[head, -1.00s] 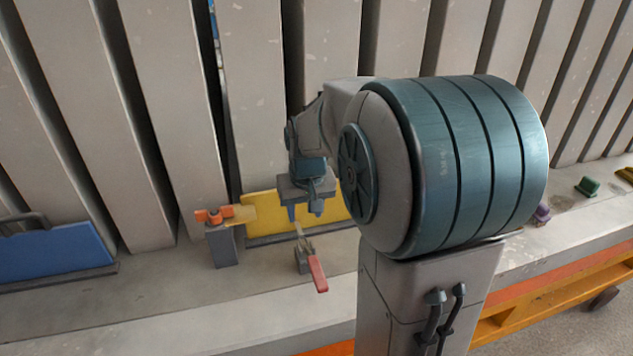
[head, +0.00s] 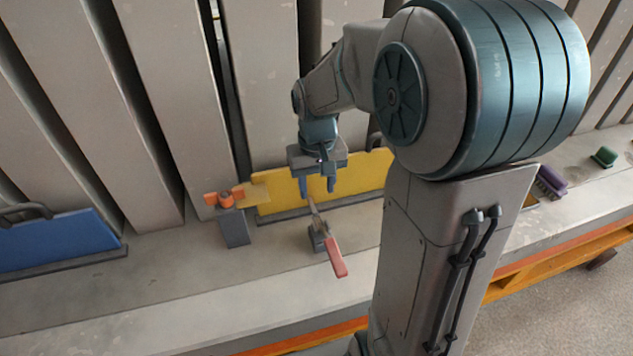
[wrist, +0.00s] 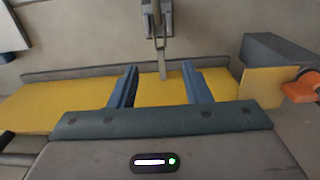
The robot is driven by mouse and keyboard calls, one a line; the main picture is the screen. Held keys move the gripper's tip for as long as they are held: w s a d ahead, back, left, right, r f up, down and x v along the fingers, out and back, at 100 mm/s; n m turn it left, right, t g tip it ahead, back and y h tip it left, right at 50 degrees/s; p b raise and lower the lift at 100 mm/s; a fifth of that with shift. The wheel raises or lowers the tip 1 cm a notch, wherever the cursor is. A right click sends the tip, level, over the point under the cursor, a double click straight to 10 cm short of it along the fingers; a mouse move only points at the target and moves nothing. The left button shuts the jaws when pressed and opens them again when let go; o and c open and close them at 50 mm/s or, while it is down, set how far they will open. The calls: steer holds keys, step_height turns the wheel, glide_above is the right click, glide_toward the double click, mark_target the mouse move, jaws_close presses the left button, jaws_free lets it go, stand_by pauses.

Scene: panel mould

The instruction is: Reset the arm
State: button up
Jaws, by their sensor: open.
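My gripper (head: 317,188) is open and empty, pointing down in front of the yellow panel (head: 350,177). In the wrist view my gripper (wrist: 158,90) has its two blue fingers spread apart over the yellow panel (wrist: 35,108). A toggle clamp with a red handle (head: 336,258) stands on the bench just below and in front of the fingers. Its metal bar (wrist: 162,60) reaches between the fingers in the wrist view, and I cannot tell whether it touches them. My arm hides the right end of the yellow panel in the head view.
A grey post with an orange knob (head: 226,199) stands left of the yellow panel. A blue panel (head: 55,242) is at the far left. A purple brush (head: 551,183) and a green block (head: 604,157) lie at the right. Grey slats rise behind.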

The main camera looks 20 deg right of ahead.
stand_by(0.3)
steer(key=s+r+t, duration=0.3)
steer(key=s+r, duration=0.2)
steer(key=s, duration=0.9)
steer(key=shift+a+r, duration=0.15)
steer(key=shift+a, duration=0.15)
